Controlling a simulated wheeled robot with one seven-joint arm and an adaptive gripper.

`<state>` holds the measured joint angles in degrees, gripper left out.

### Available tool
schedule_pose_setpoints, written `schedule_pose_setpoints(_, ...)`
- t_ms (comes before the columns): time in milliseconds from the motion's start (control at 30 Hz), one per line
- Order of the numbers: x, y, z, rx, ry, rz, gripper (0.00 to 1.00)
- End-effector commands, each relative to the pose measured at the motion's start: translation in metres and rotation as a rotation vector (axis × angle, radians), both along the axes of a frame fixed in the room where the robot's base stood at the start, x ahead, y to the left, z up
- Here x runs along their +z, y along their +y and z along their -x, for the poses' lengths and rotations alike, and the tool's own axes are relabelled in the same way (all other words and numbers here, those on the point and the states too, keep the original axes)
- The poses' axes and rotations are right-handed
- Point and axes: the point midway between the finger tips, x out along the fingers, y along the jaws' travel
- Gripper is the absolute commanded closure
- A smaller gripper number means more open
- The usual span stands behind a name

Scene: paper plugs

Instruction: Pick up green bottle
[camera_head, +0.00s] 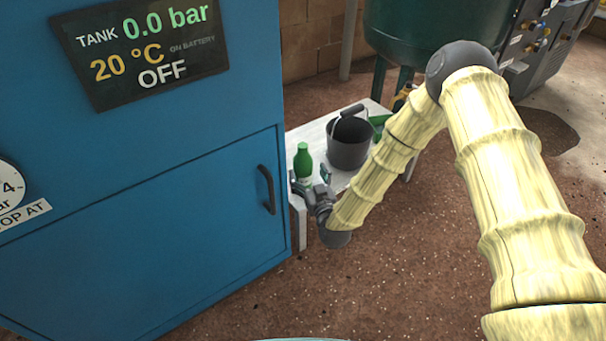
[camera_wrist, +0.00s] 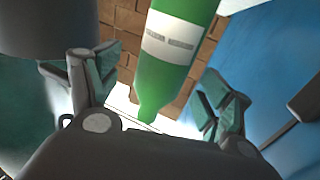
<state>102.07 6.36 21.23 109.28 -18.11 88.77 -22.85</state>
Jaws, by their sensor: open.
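The green bottle (camera_head: 303,161) stands upright on a low white table (camera_head: 312,134), near its front left part. In the wrist view the bottle (camera_wrist: 178,58) with its pale label lies between the two fingers and shows neck-down, as this view is upside down. My gripper (camera_head: 312,183) is at the near edge of the table, close in front of the bottle. In the wrist view my gripper (camera_wrist: 155,90) is open, with gaps between the bottle and both teal-padded fingers. Part of the bottle's lower body is hidden behind my gripper in the head view.
A dark grey bucket (camera_head: 349,145) stands on the table right of the bottle. A green object (camera_head: 379,122) is beside it, partly hidden by my arm. A blue cabinet (camera_head: 150,220) with a dark handle (camera_head: 266,189) stands close on the left. A green tank (camera_head: 430,30) is behind.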

Motion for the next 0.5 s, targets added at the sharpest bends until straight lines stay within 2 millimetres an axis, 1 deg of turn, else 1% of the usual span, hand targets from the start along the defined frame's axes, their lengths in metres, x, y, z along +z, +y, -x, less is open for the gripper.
schedule_pose_setpoints(67, -0.005, 0.005, -0.010, -0.001, -0.002, -0.001, 0.21)
schedule_pose_setpoints(300, -0.003, 0.014, -0.035, -0.002, -0.001, 0.001, 0.21)
schedule_pose_setpoints(500, -0.002, 0.016, -0.039, -0.001, 0.000, 0.001, 0.21)
